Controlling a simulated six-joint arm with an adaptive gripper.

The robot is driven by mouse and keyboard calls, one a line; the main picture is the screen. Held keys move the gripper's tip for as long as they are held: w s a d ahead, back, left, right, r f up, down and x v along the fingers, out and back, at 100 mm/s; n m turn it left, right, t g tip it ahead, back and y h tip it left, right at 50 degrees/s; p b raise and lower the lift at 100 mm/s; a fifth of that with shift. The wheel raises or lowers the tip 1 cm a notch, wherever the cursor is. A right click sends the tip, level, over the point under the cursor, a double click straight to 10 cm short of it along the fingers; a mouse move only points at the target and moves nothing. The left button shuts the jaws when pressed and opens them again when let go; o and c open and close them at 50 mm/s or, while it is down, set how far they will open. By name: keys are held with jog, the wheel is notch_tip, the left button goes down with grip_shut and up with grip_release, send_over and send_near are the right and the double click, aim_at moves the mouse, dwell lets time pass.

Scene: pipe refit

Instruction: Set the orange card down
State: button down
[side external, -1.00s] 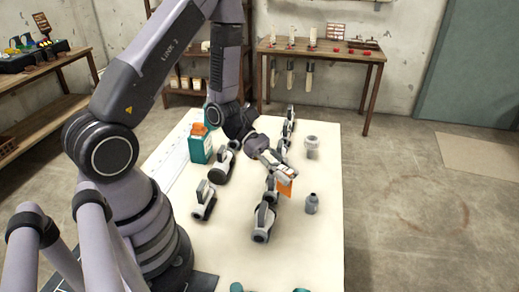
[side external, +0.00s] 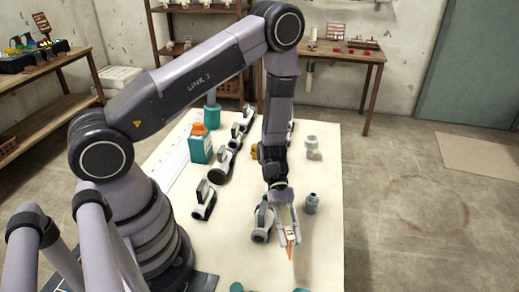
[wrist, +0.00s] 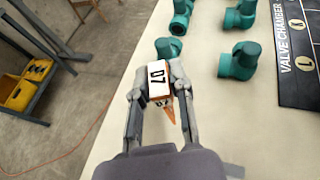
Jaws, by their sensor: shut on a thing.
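The orange card (side external: 289,254) is held between the fingertips of my gripper (side external: 287,242), low over the front right part of the white table (side external: 225,262). In the wrist view, my gripper (wrist: 157,84) is shut on the card's white "D7" label (wrist: 158,80). An orange pointed part (wrist: 170,113) shows below the label. The card is tilted. I cannot tell whether its lower end touches the table.
A black and white valve (side external: 262,218) stands just left of my gripper and a grey bottle-shaped fitting (side external: 311,204) just right. The wrist view shows teal fittings (wrist: 240,62) and a black "Valve Chamber" board (wrist: 298,70). Bare tabletop lies near the card.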

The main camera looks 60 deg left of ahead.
jog(key=shift+w+d+f, duration=0.3)
jog(key=shift+w+f, duration=0.15)
jog(key=shift+f, duration=0.2)
jog(key=shift+w+d+f, duration=0.25)
jog(key=shift+w+f, duration=0.15)
jog(key=shift+f, duration=0.2)
jog(key=shift+w+d+f, duration=0.1)
jog(key=shift+w+f, duration=0.1)
jog(key=shift+f, duration=1.5)
jog(key=c, duration=1)
grip_release()
jog(key=shift+f, duration=0.1)
jog(key=shift+c, duration=0.2)
